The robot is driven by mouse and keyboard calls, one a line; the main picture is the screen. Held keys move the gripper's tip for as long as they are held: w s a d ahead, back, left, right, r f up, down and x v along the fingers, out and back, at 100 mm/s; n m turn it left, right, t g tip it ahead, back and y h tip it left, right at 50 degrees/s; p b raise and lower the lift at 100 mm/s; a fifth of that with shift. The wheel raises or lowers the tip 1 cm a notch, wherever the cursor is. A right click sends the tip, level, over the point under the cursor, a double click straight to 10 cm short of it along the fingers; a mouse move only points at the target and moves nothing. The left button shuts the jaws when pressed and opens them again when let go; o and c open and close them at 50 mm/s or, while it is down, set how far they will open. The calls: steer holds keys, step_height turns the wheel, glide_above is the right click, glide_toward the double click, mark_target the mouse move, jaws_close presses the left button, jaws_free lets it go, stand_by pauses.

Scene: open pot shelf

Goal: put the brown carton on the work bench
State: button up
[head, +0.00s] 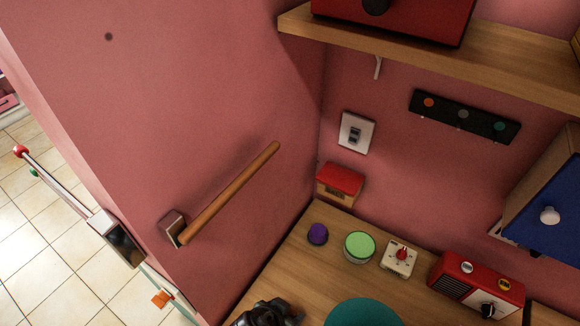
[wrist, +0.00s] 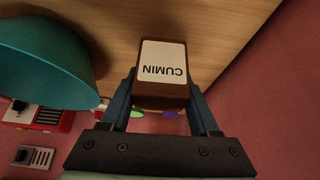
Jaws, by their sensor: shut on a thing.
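The brown carton (wrist: 161,95) has a white label reading CUMIN, upside down in the wrist view. My gripper (wrist: 160,92) is shut on it, with one blue finger on each side. The wooden work bench (wrist: 215,22) fills the area behind the carton there; I cannot tell whether the carton touches it. In the head view the bench top (head: 286,272) shows at the bottom. A dark part of my arm or gripper is at the bottom edge there, and I cannot make out the carton.
On the bench stand a teal bowl (head: 362,314), a purple item (head: 318,234), a green-topped round container (head: 359,247), a cream timer (head: 398,259) and a red radio (head: 476,286). A red-topped box (head: 340,183) is by the wall. A wooden rail (head: 230,193) juts from the left wall.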

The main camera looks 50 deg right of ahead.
steer(key=shift+f, duration=1.95)
steer(key=shift+f, duration=0.15)
steer(key=o, duration=1.4)
steer(key=shift+c, duration=0.2)
steer(key=shift+r, duration=0.25)
steer(key=v, duration=1.1)
steer(key=shift+a+r, duration=0.25)
steer(key=shift+r, duration=0.1)
